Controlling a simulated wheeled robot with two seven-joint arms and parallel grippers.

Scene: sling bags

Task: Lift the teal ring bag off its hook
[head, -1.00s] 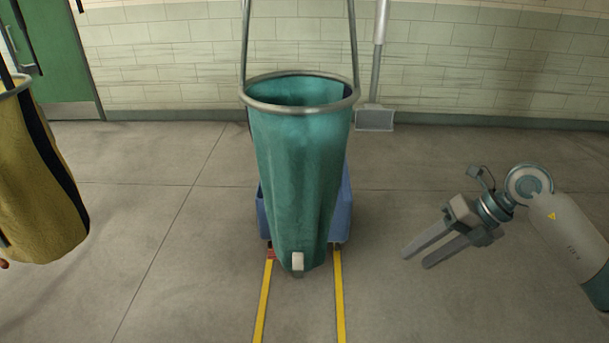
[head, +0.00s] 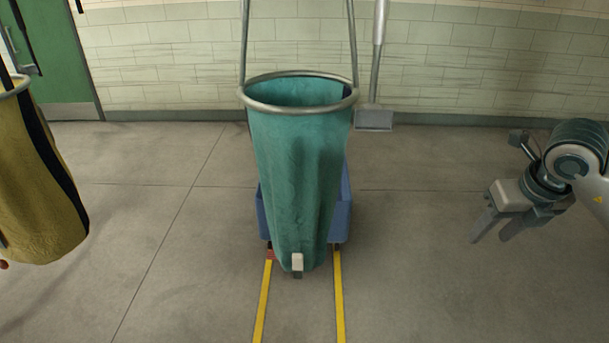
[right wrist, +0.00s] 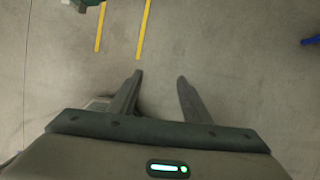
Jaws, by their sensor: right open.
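The teal ring bag (head: 295,170) hangs upright in the middle of the head view, with a grey metal ring (head: 298,108) around its open mouth. Two straps (head: 350,40) run up from the ring and out of the top of the frame, so the hook is hidden. A small pale tab (head: 297,262) is at its bottom. My right gripper (head: 488,238) is open and empty, well to the right of the bag and apart from it. In the right wrist view its two fingers (right wrist: 160,88) are spread over bare floor. My left gripper is not in view.
A yellow bag (head: 40,190) with a dark stripe hangs at the left edge. A blue container (head: 343,210) stands behind the teal bag, near yellow floor lines (head: 339,300). A grey pole with a flat foot (head: 374,118) is behind. Floor between bag and right gripper is clear.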

